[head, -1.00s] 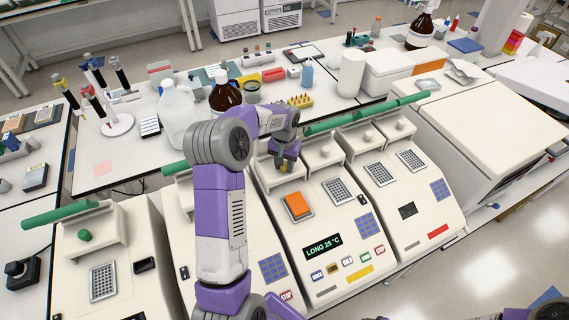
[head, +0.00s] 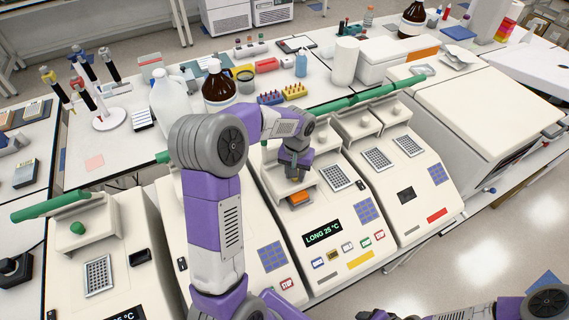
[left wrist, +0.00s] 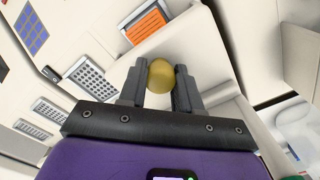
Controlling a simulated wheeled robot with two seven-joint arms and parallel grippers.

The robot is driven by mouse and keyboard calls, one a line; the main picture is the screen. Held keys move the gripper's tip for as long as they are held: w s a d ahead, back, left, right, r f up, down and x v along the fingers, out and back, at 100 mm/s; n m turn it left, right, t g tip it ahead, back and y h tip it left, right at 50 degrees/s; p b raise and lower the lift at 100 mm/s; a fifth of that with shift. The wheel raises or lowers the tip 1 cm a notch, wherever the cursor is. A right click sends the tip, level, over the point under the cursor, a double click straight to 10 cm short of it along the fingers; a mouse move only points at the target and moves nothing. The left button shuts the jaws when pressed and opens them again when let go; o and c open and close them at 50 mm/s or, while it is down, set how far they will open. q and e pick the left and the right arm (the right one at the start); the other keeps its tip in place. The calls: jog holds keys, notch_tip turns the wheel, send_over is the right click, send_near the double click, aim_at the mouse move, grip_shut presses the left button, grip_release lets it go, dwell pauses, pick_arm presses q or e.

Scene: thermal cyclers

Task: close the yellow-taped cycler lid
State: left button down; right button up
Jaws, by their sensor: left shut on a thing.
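The yellow-taped cycler (head: 322,263) stands in the middle of the row, with a yellow tape strip (head: 361,259) on its front and a display reading LONG 25 °C. My left gripper (head: 297,178) is over its orange block (head: 299,198). In the left wrist view the left gripper (left wrist: 160,88) is shut on a round yellow knob (left wrist: 161,75) of the pale lid. The lid is lowered partway and hides part of the orange block, which also shows in the left wrist view (left wrist: 147,22). My right arm shows at the bottom right; its gripper's fingers are not clear.
Similar cyclers stand on both sides, one with a red strip (head: 437,215) to the right. Green bars (head: 350,101) run along the backs. Behind are a brown bottle (head: 218,88), a clear jug (head: 175,107) and tube racks (head: 294,91). Floor is free at the front right.

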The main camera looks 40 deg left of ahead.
pick_arm(q)
jog(key=d, duration=0.1)
jog(key=s+d, duration=0.1)
jog(key=d, duration=0.1)
jog(key=s+d+b, duration=0.1)
jog(key=shift+s+d, duration=0.2)
jog(key=shift+d, duration=0.05)
jog(key=c, duration=0.8)
grip_release()
jog(key=shift+d, duration=0.15)
notch_tip(320, 180, up, 8)
jog(key=shift+f, duration=0.2)
jog(key=shift+p, duration=0.3)
